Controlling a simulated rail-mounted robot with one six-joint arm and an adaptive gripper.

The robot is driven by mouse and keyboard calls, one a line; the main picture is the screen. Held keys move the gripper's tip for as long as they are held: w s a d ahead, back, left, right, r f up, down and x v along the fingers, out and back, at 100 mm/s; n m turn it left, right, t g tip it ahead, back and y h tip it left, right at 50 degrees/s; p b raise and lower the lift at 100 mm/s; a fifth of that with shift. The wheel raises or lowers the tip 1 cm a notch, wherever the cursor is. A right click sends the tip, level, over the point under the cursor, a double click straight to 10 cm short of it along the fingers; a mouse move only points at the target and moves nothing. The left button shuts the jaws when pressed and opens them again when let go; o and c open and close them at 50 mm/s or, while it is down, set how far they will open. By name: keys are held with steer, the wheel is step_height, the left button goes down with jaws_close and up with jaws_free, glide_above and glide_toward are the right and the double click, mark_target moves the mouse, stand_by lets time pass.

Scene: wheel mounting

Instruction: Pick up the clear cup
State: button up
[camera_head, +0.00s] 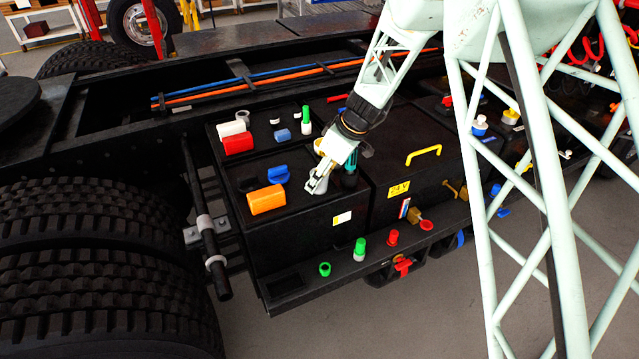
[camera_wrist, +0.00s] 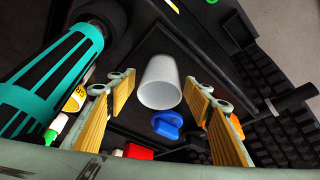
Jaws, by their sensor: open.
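The clear cup (camera_wrist: 160,84) shows in the wrist view as a pale, whitish, see-through cup over the black box top. It appears between my gripper's (camera_wrist: 160,88) two fingers, with a visible gap to each yellow ribbed pad. My gripper is open and holds nothing. In the head view my gripper (camera_head: 317,182) points down over the front part of the black box top. There I cannot make out the cup clearly from the pale fingers.
A teal-and-black handled tool (camera_wrist: 48,80) stands close at left in the wrist view. A blue part (camera_head: 278,174), an orange block (camera_head: 267,199), a red block (camera_head: 237,143) and a green-capped bottle (camera_head: 306,121) share the black box top (camera_head: 300,228). Large tires (camera_head: 95,265) stand at left.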

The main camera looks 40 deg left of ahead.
steer(key=c, duration=1)
steer(key=shift+r, duration=0.1)
steer(key=shift+r, duration=4.9)
